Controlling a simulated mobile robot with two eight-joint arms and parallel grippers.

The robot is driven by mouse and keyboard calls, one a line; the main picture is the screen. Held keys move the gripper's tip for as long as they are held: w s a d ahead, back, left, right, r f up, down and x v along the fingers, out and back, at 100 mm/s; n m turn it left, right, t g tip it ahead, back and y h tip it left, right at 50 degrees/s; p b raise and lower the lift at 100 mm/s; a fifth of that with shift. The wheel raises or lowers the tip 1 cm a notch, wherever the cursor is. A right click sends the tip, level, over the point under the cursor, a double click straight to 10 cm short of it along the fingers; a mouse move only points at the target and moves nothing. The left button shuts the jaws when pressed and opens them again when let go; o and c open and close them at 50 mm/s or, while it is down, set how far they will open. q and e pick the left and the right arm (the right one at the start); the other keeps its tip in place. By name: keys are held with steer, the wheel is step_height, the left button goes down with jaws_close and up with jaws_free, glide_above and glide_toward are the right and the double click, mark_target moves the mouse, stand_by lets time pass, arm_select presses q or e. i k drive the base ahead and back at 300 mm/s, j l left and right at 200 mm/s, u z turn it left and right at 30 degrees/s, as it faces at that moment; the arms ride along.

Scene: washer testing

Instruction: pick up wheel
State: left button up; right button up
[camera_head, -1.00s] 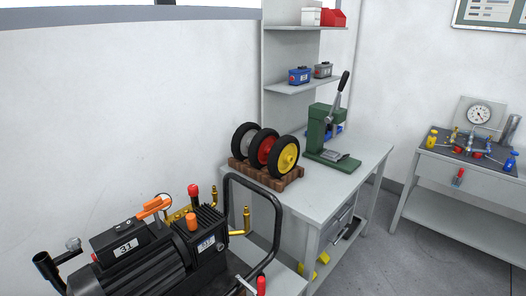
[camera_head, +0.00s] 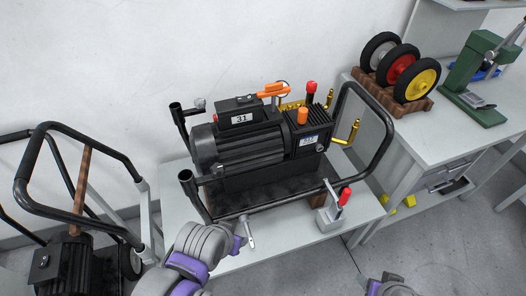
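Three wheels with black tyres stand side by side in a wooden rack (camera_head: 414,107) on the bench at upper right. Their hubs are grey (camera_head: 381,53), red (camera_head: 400,69) and yellow (camera_head: 421,83); the yellow one is nearest. My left gripper (camera_head: 249,232) is at bottom centre, by the front edge of the motor's table and far from the wheels. Its fingers are too small to read clearly. Part of my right arm (camera_head: 390,285) shows at the bottom edge, also well away from the wheels; its fingers cannot be made out.
A black motor unit (camera_head: 250,145) in a tubular frame, marked 31, fills the low table (camera_head: 345,218). A frame handle (camera_head: 385,125) rises between it and the wheel bench. A green press (camera_head: 470,75) stands right of the wheels. A black cart (camera_head: 75,265) is at left. Floor shows at lower right.

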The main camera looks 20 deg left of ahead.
mark_target(396, 61)
steer(key=l+u, duration=0.1)
steer(key=u, duration=0.35)
steer(key=i+l+u, duration=0.1)
steer(key=u, duration=0.35)
steer(key=l+u, duration=0.1)
steer(key=u, duration=0.4)
steer(key=l+u, duration=0.35)
steer(key=l, duration=0.15)
steer(key=k+l+u, duration=0.15)
steer(key=l+u, duration=0.25)
steer(key=k+l+u, duration=0.15)
steer(key=l, duration=0.25)
steer(key=k+l+u, duration=0.1)
steer(key=l, duration=0.3)
steer(key=k+l+u, duration=0.15)
steer(key=l, duration=0.2)
steer(key=k+l, duration=0.15)
steer(key=l, duration=0.2)
steer(key=k+l, duration=0.15)
steer(key=l, duration=0.15)
steer(key=k+l, duration=0.1)
steer(key=l, duration=0.25)
steer(key=u, duration=0.05)
